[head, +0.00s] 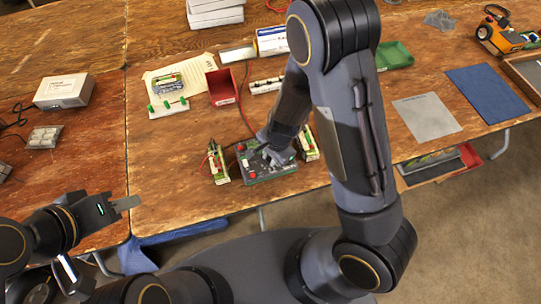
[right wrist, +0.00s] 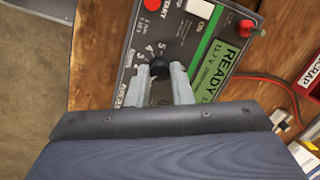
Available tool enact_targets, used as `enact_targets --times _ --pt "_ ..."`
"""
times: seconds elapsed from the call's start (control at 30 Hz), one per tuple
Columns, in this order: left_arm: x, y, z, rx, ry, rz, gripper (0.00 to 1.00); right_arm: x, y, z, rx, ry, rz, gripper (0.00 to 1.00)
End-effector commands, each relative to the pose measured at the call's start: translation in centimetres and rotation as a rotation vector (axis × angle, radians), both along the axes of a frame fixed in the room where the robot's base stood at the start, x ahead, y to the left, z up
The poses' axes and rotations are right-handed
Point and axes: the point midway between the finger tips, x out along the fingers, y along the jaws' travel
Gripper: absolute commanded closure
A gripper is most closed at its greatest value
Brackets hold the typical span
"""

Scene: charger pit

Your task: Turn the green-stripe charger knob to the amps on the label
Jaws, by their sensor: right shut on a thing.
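The dark grey charger (head: 262,174) stands near the front edge of the wooden table. In the right wrist view its face (right wrist: 136,70) shows a green READY display (right wrist: 205,65), a red button and a number scale. My right gripper (head: 279,150) is over the charger. In the right wrist view, my right gripper (right wrist: 159,73) is shut on the black knob (right wrist: 159,67), one finger on each side. Numbers on the scale show beside the knob; its pointer is hidden. My left gripper (head: 127,203) is away to the left, before the table edge; its finger gap cannot be made out.
Green-labelled battery packs (head: 217,162) and (head: 309,143) stand close on either side of the charger. A red bin (head: 222,87) is behind it, and red and black wires run nearby. A grey mat (head: 427,116) and a blue mat (head: 489,92) lie to the right.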

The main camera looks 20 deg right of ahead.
Motion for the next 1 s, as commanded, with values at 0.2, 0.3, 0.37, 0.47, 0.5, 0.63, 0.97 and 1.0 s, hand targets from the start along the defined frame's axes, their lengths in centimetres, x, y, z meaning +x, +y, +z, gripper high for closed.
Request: enact_targets --times 0.2,0.3,0.37,0.47,0.5,0.63,0.97,1.0 --pt "0.0 0.0 0.0 0.0 0.0 0.0 0.64 -0.01 -0.01 0.03 0.012 0.001 -0.064 1.0" --pt "0.0 0.0 0.0 0.0 0.0 0.0 0.64 -0.01 0.0 0.03 0.014 0.0 -0.075 1.0" --pt "0.0 0.0 0.0 0.0 0.0 0.0 0.64 -0.01 0.0 0.03 0.015 0.0 -0.079 1.0" --pt "0.0 0.0 0.0 0.0 0.0 0.0 0.64 0.0 0.01 0.03 0.015 0.0 -0.08 1.0" --pt "0.0 0.0 0.0 0.0 0.0 0.0 0.64 0.0 0.01 0.03 0.015 0.0 -0.08 1.0" --pt "0.0 0.0 0.0 0.0 0.0 0.0 0.64 0.0 0.01 0.03 0.015 0.0 -0.079 1.0" --pt "0.0 0.0 0.0 0.0 0.0 0.0 0.64 -0.01 0.01 0.02 0.015 0.0 -0.079 0.59" --pt "0.0 0.0 0.0 0.0 0.0 0.0 0.64 -0.01 0.01 0.02 0.015 0.0 -0.079 0.59"
